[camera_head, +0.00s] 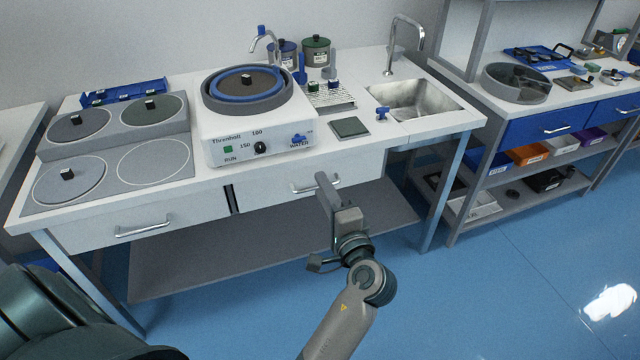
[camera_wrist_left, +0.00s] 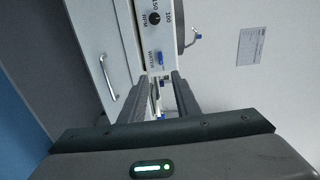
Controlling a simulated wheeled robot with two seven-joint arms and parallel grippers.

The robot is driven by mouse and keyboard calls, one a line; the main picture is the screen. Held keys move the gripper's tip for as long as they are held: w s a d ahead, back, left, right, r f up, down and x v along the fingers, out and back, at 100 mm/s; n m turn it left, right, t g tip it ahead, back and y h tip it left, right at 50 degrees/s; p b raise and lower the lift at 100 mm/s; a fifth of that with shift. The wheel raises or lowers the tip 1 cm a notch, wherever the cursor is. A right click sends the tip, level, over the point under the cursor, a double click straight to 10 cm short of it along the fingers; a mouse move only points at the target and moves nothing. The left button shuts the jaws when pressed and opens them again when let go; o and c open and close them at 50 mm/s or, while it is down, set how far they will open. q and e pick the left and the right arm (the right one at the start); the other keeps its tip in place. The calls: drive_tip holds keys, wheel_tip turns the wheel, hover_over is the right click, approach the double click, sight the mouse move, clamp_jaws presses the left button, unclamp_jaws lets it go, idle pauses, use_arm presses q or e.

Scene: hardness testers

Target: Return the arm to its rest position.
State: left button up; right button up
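My left gripper (camera_head: 324,182) is in front of the white bench, close to the right drawer's handle in the head view; I cannot tell whether it touches it. In the left wrist view its two dark fingers (camera_wrist_left: 162,82) stand apart with a gap between them and nothing held. The bench front shows sideways there, with a drawer handle (camera_wrist_left: 107,77) left of the fingers. My left forearm rises from the bottom of the head view. My right gripper is not in view.
A grinding machine (camera_head: 250,128) stands on the bench (camera_head: 385,150), with round discs (camera_head: 155,165) to its left and a sink (camera_head: 412,98) to its right. A shelf unit (camera_head: 540,175) with coloured bins stands at right. Blue floor (camera_head: 500,290) is clear at lower right.

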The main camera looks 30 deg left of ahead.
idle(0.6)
